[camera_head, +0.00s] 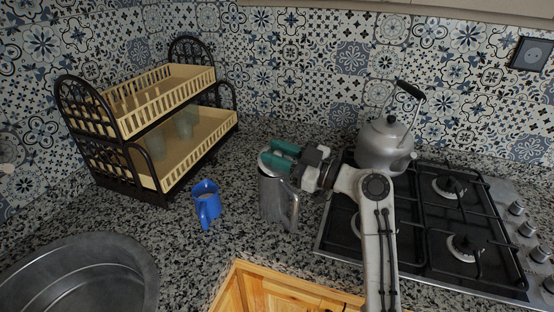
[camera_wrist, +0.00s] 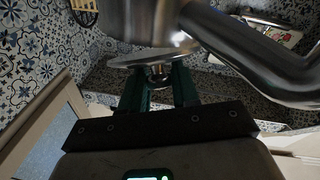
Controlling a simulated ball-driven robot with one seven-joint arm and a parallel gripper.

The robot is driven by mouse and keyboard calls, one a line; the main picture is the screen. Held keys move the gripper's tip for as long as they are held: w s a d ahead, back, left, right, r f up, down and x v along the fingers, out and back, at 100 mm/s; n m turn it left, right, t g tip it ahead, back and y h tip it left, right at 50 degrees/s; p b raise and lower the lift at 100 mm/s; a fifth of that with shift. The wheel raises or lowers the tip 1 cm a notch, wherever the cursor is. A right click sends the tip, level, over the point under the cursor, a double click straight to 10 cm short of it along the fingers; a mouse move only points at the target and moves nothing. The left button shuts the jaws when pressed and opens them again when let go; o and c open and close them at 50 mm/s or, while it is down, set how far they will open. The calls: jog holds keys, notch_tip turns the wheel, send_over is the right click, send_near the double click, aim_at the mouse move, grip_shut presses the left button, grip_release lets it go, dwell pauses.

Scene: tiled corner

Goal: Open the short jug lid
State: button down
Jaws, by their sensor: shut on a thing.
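The short jug (camera_head: 272,202) is a metal jug standing upright on the granite counter, with its handle (camera_head: 293,210) toward the front right. Its silver lid (camera_head: 268,162) shows at the top, partly hidden by my fingers. In the wrist view the jug body (camera_wrist: 145,20), the curved handle (camera_wrist: 255,60) and the lid's rim (camera_wrist: 150,57) are close in front of the camera. My gripper (camera_head: 281,155) has teal fingers and is shut on the lid's small round knob (camera_wrist: 160,75). I cannot tell whether the lid is seated or slightly raised.
A two-tier dish rack (camera_head: 165,150) is at the back left, and a sink (camera_head: 80,275) at the front left. A kettle (camera_head: 384,148) sits on the gas hob (camera_head: 425,210) at right. Counter behind the mug is free.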

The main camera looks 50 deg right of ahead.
jog(key=c, duration=0.9)
grip_release()
jog(key=shift+s, duration=0.1)
jog(key=shift+s+d+f, duration=0.1)
jog(key=shift+s+d, duration=0.05)
jog(key=shift+s, duration=0.1)
jog(key=b+v, duration=0.3)
jog(key=v, duration=0.7)
